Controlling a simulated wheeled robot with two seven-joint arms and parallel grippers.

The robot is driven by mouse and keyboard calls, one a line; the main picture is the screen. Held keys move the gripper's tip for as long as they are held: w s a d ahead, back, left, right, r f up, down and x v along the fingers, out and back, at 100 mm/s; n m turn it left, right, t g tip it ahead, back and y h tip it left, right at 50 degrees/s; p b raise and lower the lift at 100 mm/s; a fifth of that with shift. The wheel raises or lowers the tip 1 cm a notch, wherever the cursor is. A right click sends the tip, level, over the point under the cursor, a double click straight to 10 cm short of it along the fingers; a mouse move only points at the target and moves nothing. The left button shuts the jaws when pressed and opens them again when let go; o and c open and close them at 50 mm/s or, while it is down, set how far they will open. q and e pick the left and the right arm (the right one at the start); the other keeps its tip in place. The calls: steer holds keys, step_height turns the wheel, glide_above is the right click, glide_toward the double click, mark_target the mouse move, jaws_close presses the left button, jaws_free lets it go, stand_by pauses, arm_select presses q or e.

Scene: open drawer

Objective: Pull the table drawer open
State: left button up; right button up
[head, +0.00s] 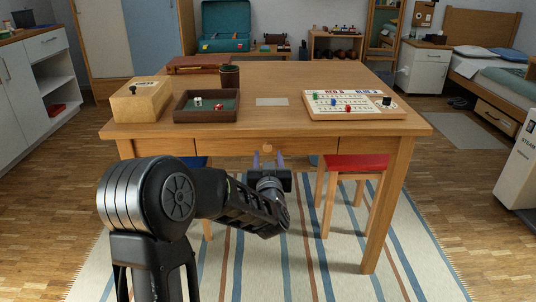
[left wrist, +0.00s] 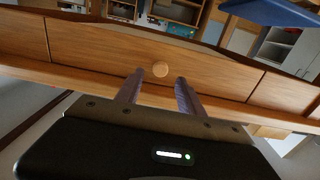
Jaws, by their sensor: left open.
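The wooden table (head: 330,127) stands ahead, and its front has a shut drawer (head: 310,144) in the middle. The drawer front (left wrist: 100,48) fills much of the left wrist view, with a small round wooden knob (left wrist: 160,69). The knob (head: 267,148) also shows in the head view. My left gripper (head: 268,158) is open in front of the drawer. In the left wrist view its two fingers (left wrist: 158,88) point at the drawer front, one on either side of the knob's line. The knob appears just beyond the fingertips; I cannot tell the exact gap. My right gripper is not in view.
A red-topped stool (head: 356,163) stands under the table at right. The striped rug (head: 335,275) in front is clear.

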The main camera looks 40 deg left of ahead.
mark_target(267, 148)
arm_select(q)
steer(key=shift+b+x, duration=0.3)
steer(key=shift+x, duration=1.65)
jaws_close()
